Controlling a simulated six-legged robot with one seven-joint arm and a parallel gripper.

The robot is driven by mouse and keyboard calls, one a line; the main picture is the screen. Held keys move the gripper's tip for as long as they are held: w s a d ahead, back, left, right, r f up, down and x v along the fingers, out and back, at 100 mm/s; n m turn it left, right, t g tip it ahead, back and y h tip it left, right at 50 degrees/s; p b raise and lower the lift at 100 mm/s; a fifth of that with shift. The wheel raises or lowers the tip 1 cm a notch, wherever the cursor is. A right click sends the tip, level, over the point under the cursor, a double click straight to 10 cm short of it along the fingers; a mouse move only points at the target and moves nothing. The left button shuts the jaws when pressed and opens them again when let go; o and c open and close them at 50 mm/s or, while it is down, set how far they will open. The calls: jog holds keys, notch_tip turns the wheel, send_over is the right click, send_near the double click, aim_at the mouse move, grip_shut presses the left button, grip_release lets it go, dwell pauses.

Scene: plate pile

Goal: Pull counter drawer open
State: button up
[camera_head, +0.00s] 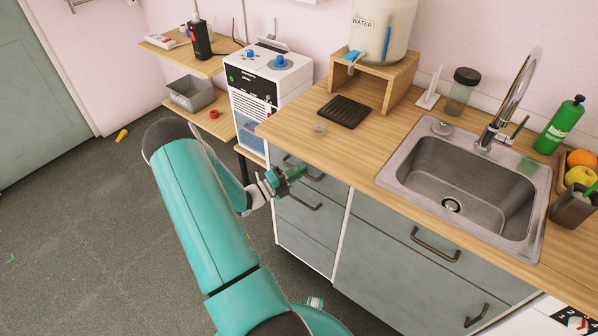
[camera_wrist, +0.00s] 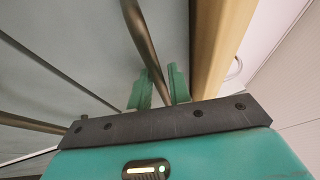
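The counter has grey drawer fronts under a wooden top. In the head view, the top left drawer (camera_head: 330,186) looks closed, with a dark bar handle (camera_head: 308,172) partly hidden by my gripper. My gripper (camera_head: 287,178) is at this handle, just below the counter's left front corner. In the wrist view, the handle (camera_wrist: 143,38) runs between the two green fingers (camera_wrist: 160,88). The fingers are close together, one on each side of the bar, and look shut on it. The lower left drawer (camera_head: 306,222) has its own handle (camera_head: 300,203) and looks closed.
The wooden counter edge (camera_wrist: 215,50) runs close beside my fingers. A white appliance (camera_head: 262,85) stands left of the counter. A wide drawer (camera_head: 400,240) sits to the right, under the sink (camera_head: 465,180). The grey floor (camera_head: 80,230) at left is mostly clear.

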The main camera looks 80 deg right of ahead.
grip_shut()
jog(key=w+a, duration=0.5)
jog(key=a, duration=0.7)
jog(key=w+a, duration=0.6)
jog(key=a, duration=0.7)
jog(key=shift+a, duration=0.15)
grip_release()
